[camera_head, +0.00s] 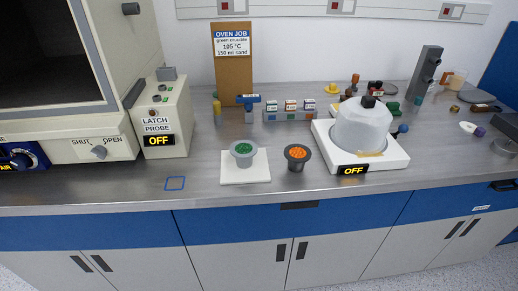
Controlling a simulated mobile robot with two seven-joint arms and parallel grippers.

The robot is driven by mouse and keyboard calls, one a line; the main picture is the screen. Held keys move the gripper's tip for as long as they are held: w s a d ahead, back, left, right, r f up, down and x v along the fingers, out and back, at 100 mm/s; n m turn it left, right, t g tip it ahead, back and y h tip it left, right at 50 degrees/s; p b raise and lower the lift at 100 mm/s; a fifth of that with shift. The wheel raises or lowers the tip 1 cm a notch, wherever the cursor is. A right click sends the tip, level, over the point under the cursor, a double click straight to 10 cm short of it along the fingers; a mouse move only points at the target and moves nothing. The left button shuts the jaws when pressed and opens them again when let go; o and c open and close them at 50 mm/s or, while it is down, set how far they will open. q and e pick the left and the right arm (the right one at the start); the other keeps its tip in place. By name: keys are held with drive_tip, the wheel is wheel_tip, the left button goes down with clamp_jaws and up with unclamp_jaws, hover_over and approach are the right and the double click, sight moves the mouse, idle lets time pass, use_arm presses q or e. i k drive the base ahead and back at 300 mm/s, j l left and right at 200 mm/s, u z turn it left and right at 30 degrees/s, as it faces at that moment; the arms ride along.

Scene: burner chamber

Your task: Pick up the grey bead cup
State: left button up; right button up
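Two grey cups filled with beads stand upright on the steel bench near its front edge. One grey cup holds green beads (243,151) and stands on a white square tile (232,174). A darker grey cup holds orange beads (297,161) and stands on the bare bench just right of the tile. Neither of my grippers is in view.
A white apparatus with a clear dome (363,126) stands right of the cups, marked OFF. A control box (163,120) and an oven (55,80) are at left. A signboard (233,66) and small bottles stand behind. The bench around a blue square outline (175,184) is clear.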

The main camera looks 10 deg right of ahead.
sight(244, 151)
drive_tip(key=i+l, duration=0.1)
drive_tip(key=l, duration=0.3)
drive_tip(key=i+l, duration=0.15)
drive_tip(key=l, duration=0.25)
drive_tip(key=i+l, duration=0.1)
drive_tip(key=l, duration=0.3)
drive_tip(key=i+l, duration=0.1)
drive_tip(key=l, duration=0.3)
drive_tip(key=u, duration=0.05)
